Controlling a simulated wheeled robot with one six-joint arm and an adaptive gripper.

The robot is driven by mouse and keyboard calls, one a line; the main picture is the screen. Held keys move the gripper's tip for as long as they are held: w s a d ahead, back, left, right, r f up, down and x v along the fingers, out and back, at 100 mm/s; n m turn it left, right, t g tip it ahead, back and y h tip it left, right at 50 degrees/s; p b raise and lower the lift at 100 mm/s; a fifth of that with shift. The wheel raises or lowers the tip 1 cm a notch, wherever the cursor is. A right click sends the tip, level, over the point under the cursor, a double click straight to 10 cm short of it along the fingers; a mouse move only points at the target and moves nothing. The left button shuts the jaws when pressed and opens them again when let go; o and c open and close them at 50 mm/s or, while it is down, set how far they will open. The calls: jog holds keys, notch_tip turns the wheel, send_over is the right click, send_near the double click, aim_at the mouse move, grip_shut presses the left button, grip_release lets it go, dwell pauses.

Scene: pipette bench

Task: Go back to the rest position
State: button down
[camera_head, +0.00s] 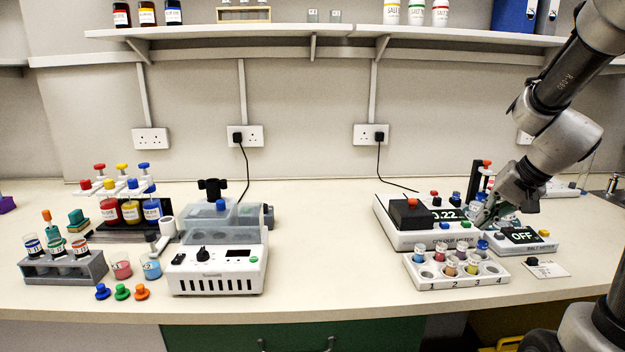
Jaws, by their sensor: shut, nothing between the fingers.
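My gripper (487,217) is at the right of the bench, low over the meters, at the end of my arm reaching in from the upper right. Its fingers are shut and hold nothing. It is close above the back of the white rack of coloured vials (420,270) and between the meter reading 0.22 (405,238) and the meter reading OFF (515,246). The fingertips overlap dark and teal parts behind them, so I cannot tell whether they touch anything.
A white machine (215,270) with a clear lid stands mid-left. Left of it are bottles of red, yellow and blue liquid (131,211), a grey rack (60,268) and loose coloured caps (122,292). A shelf (330,30) runs above. The bench's middle (320,250) is clear.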

jog(key=s+a+r+n+h, duration=0.1)
jog(key=s+a+r+n, duration=0.1)
jog(key=s, duration=0.8)
jog(key=s+a+r+n+g+h, duration=0.1)
jog(key=s+r+n, duration=0.3)
jog(key=s, duration=0.6)
jog(key=shift+a+r+h, duration=0.4)
jog(key=shift+a+r, duration=0.15)
jog(key=shift+a, duration=0.25)
jog(key=shift+s, duration=0.1)
dwell(1.2)
